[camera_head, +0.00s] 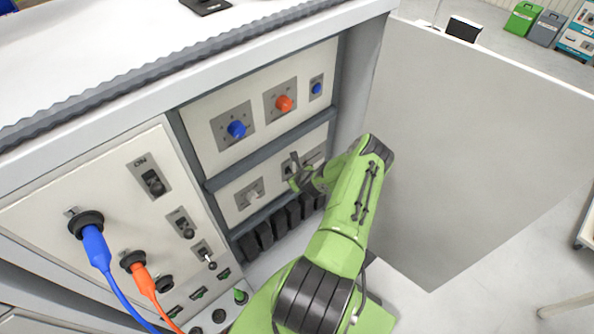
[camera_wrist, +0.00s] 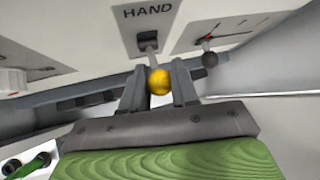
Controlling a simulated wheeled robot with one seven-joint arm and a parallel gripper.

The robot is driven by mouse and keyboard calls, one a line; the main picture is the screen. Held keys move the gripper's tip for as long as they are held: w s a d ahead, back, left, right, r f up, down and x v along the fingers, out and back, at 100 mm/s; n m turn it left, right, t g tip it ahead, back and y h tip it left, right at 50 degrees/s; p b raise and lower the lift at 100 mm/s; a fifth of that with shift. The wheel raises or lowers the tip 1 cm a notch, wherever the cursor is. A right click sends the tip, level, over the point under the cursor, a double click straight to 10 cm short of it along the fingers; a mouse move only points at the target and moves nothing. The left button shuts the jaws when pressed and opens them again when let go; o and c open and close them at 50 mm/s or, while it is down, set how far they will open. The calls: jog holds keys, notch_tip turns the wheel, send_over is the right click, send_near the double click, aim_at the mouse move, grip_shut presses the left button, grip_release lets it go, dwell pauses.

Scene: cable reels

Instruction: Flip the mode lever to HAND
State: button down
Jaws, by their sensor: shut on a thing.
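The mode lever has a yellow ball knob (camera_wrist: 159,82) and a thin stem running up to a slot in a grey plate marked HAND (camera_wrist: 147,14). In the wrist view my gripper (camera_wrist: 160,85) has its two dark fingers on either side of the knob, shut on it. In the head view my gripper (camera_head: 297,175) is at the lower row of the right-hand panel (camera_head: 262,138). There the lever is hidden behind my gripper and arm. The lever's exact tilt is hard to tell.
Beside the lever is another plate with a red pointer and a dark ball knob (camera_wrist: 210,59). Above are a blue knob (camera_head: 237,129) and an orange knob (camera_head: 284,103). To the left, a blue plug (camera_head: 95,243) and an orange plug (camera_head: 141,277) trail cables. Floor at the right is open.

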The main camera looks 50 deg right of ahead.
jog(key=shift+w+d+r+g+p, duration=0.1)
jog(key=shift+r+g+p, duration=0.2)
jog(key=shift+p, duration=0.1)
jog(key=shift+f, duration=0.1)
jog(key=c, duration=0.9)
grip_release()
jog(key=v, duration=1.5)
jog(key=shift+r, duration=0.35)
